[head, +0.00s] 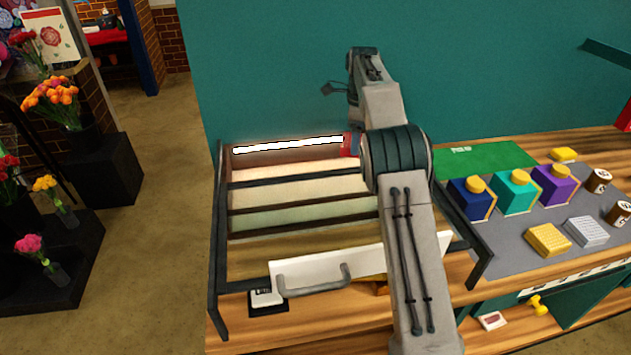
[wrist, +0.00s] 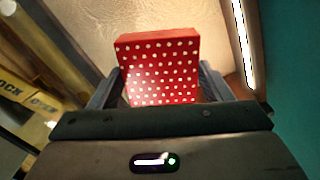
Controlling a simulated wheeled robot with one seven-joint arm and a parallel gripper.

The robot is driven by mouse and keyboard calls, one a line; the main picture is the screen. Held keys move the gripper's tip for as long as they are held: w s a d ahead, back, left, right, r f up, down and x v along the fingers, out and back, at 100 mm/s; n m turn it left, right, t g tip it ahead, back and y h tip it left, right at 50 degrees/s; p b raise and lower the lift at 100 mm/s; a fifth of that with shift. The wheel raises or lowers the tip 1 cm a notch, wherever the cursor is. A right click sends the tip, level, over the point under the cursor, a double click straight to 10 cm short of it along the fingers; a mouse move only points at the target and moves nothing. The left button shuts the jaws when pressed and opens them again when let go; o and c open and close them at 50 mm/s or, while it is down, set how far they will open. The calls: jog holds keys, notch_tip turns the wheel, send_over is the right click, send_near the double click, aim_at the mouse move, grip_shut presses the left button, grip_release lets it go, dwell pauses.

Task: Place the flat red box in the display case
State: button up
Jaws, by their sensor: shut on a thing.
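The flat red box (wrist: 160,66) with white dots is between the two fingers of my gripper (wrist: 158,88) in the wrist view. My gripper is shut on it. In the head view only a small red part of the box (head: 349,145) shows left of my arm, at the right end of the light strip. The display case (head: 215,255) has a dark frame, pale shelf bands and a white front panel (head: 330,271) with a grey handle. The box is at the back of the case, by the strip; I cannot tell whether it touches a shelf. My arm hides the case's right part.
The lit strip (head: 288,145) runs along the case's back, close to the teal wall (head: 300,60); it also shows in the wrist view (wrist: 243,40). Right of the case, a grey mat (head: 510,240) holds blue, teal and purple boxes, small blocks and spools. Flowers stand at left.

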jog(key=a+f, duration=0.2)
jog(key=a, duration=0.1)
jog(key=s+a+f+p, duration=0.1)
jog(key=a+f, duration=0.1)
jog(key=a, duration=0.2)
jog(key=a+f, duration=0.2)
jog(key=a, duration=0.2)
jog(key=shift+s+f, duration=0.3)
jog(key=shift+f, duration=0.05)
jog(key=shift+f+p, duration=0.65)
jog(key=shift+f, duration=1.25)
jog(key=shift+f, duration=0.15)
jog(key=o, duration=1)
jog(key=shift+o, duration=0.2)
